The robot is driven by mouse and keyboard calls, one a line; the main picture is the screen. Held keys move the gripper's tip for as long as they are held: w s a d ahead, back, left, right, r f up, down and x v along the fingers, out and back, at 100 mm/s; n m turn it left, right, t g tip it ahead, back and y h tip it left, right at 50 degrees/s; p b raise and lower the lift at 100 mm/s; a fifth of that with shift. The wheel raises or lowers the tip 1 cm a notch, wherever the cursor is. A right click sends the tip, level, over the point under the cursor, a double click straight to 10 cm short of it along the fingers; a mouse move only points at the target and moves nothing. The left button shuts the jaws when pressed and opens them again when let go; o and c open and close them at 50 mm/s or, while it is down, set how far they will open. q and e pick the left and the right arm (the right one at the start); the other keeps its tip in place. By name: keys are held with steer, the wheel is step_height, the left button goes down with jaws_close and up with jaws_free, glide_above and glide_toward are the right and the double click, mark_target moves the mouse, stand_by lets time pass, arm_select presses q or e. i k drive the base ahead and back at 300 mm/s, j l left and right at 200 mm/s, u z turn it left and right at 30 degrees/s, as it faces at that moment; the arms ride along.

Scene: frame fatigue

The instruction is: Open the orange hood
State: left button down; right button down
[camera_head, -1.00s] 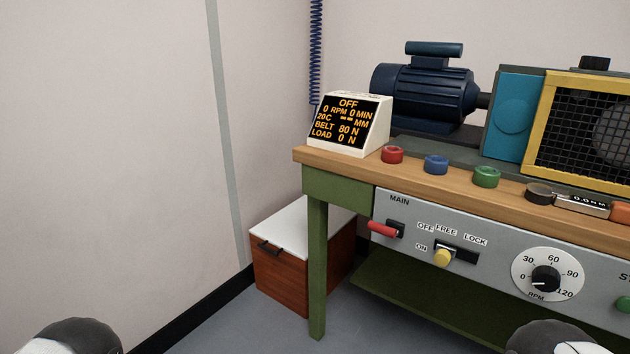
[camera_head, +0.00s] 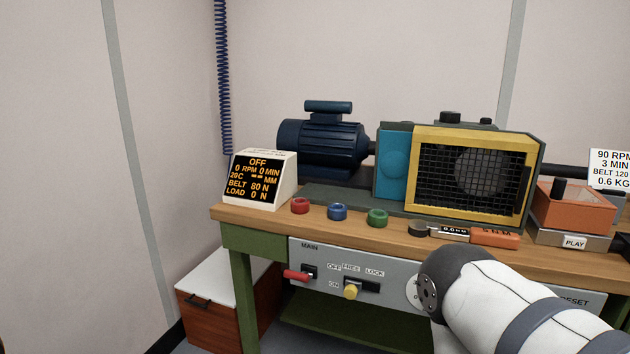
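The orange hood (camera_head: 572,210) stands at the right end of the wooden bench, on a grey base with a PLAY label. It looks closed, and a dark upright knob or handle is at its top left. My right arm, white with a dark joint, comes in at the lower right in front of the bench, to the left of the hood and apart from it in the picture. Neither of my grippers can be seen.
The bench (camera_head: 330,234) carries a display (camera_head: 262,178), a blue motor (camera_head: 322,145), a yellow-framed mesh guard (camera_head: 475,172), red, blue and green rings, and an orange-handled tool (camera_head: 494,238) left of the hood. A card (camera_head: 611,169) stands behind the hood.

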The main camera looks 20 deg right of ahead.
mark_target(572, 207)
steer(key=z, duration=1.9)
